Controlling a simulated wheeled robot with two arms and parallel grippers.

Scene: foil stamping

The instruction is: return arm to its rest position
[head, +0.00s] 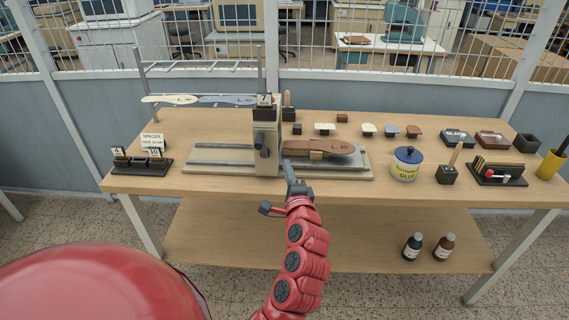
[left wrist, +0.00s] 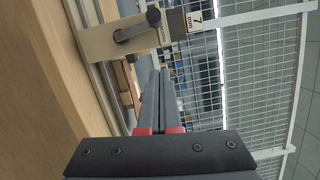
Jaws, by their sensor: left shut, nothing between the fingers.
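My left arm comes up from the bottom of the head view, with its left gripper (head: 289,170) at the front edge of the workbench (head: 220,205). The gripper is shut and empty. In the left wrist view its two dark fingers (left wrist: 160,78) lie together. The fingertips overlap the front of the stamping press (head: 266,135) in the picture; I cannot tell whether they touch it. A brown sole-shaped piece (head: 335,146) lies on the press bed, right of the press column. My right gripper is not in view.
A rack with sole shapes (head: 170,99) stands at the back left, spacer blocks (head: 153,142) at the left. A glue jar (head: 406,163), a tool holder (head: 497,174) and a yellow cup (head: 550,164) stand at the right. Two bottles (head: 443,247) stand on the lower shelf.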

